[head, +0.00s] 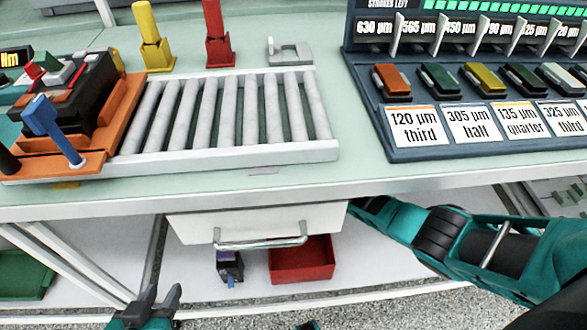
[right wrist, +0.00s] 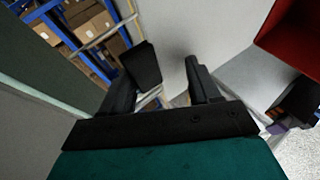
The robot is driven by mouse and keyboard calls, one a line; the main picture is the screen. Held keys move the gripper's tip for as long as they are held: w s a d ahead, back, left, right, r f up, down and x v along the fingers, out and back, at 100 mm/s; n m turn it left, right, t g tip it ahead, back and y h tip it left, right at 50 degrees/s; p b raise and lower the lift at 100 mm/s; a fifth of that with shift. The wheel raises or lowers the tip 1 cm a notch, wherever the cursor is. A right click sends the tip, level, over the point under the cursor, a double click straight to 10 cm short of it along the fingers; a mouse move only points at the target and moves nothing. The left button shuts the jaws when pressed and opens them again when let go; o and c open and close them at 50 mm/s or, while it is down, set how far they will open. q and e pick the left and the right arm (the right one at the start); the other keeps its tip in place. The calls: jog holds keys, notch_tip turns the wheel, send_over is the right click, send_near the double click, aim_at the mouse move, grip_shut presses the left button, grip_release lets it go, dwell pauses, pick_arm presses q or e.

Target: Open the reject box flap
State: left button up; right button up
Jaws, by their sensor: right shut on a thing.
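No flap of the reject box can be made out with certainty. A white front with a metal bar handle (head: 260,238) hangs under the bench edge. A red bin (head: 302,260) stands below it and also shows in the right wrist view (right wrist: 292,38). My right arm comes in from the right, and its end is hidden under the bench edge. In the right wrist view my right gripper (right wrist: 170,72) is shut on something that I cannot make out. My left gripper (head: 163,290) is low at the front, open and empty, below and left of the handle.
The bench top (head: 240,180) carries a roller tray (head: 235,152), an orange machine (head: 120,110) and a blue rack (head: 375,120) with labels. A dark object (head: 229,265) sits beside the red bin. A blue shelf rack with boxes (right wrist: 90,25) shows in the right wrist view.

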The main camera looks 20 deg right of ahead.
jog(key=p+v, duration=0.5)
jog(key=v, duration=0.2)
jog(key=shift+s, duration=0.3)
dwell(0.3)
